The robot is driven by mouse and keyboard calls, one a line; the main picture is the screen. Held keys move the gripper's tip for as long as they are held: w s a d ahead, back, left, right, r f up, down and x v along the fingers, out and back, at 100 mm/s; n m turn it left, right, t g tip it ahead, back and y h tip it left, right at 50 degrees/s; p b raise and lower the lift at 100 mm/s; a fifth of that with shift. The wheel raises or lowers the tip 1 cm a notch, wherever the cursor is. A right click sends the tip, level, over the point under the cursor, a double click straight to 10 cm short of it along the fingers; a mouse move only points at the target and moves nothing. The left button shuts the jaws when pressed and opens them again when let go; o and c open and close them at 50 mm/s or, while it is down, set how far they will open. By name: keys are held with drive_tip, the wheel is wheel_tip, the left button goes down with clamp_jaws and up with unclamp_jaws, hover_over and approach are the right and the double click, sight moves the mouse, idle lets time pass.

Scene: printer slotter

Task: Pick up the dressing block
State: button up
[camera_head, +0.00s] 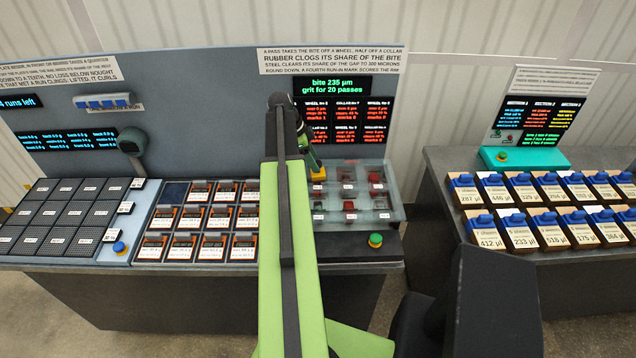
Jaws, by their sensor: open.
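My green and black arm reaches up the middle of the view to the back of the left bench. Its end, my gripper (314,161), points down there and is small and partly hidden by the arm. The gripper is open. A small yellow block (318,174) shows just below it, beside the clear-lidded compartments. I cannot tell whether the fingers touch it or stand around it. No label names the dressing block; the yellow block may be it. Part of the bench behind my arm is hidden.
Left bench: dark tiles (65,213), orange-framed cartridges (198,219), clear compartments (350,192), a blue button (120,247), a green button (375,240). Several blue-topped labelled blocks (522,232) stand on the right bench, beside a teal device (523,158). Upright display panels (345,110) rise behind.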

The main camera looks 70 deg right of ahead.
drive_tip(key=shift+f, duration=0.1)
drive_tip(key=b+x, duration=0.5)
drive_tip(key=shift+w+d+f, duration=0.1)
drive_tip(key=shift+w+f, duration=0.05)
drive_tip(key=shift+f, duration=0.1)
drive_tip(key=shift+r, duration=0.2)
drive_tip(key=shift+c, duration=0.3)
clamp_jaws()
